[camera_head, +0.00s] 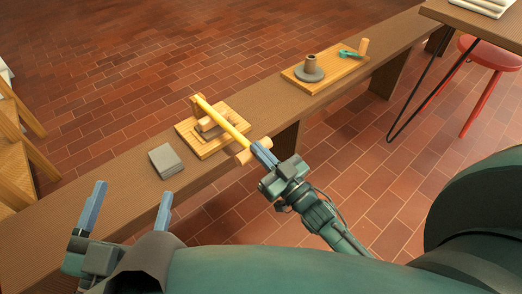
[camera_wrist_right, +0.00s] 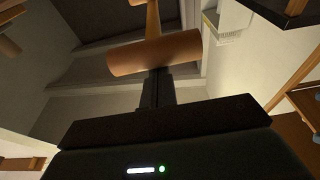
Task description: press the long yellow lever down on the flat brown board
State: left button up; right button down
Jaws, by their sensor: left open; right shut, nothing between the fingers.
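The long yellow lever (camera_head: 222,121) runs across a flat tan-brown board (camera_head: 184,128) on the bench. It passes over brownish-grey blocks (camera_head: 208,128) and ends in a wooden cross handle (camera_head: 242,157) past the board's near right edge. The lever's exact tilt is hard to tell. My right gripper (camera_head: 258,147) is shut and empty, its fingertips right at the handle. In the right wrist view the handle (camera_wrist_right: 155,53) lies across the tips of the shut fingers (camera_wrist_right: 157,85); whether they touch is unclear. My left gripper (camera_head: 134,190) is open and empty, near the bench's left part.
A grey slab stack (camera_head: 165,160) lies on the long bench (camera_head: 130,172), left of the board. Farther right is a second board (camera_head: 327,76) with a dark cylinder on a disc (camera_head: 310,70), a teal piece and a peg. A red stool (camera_head: 490,52) stands at right.

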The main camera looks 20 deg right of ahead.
aim_at(214, 119)
jog(key=k+l, duration=0.1)
jog(key=k, duration=0.25)
jog(key=k+l, duration=0.15)
jog(key=l, duration=0.2)
jog(key=k+l, duration=0.15)
jog(key=l, duration=0.25)
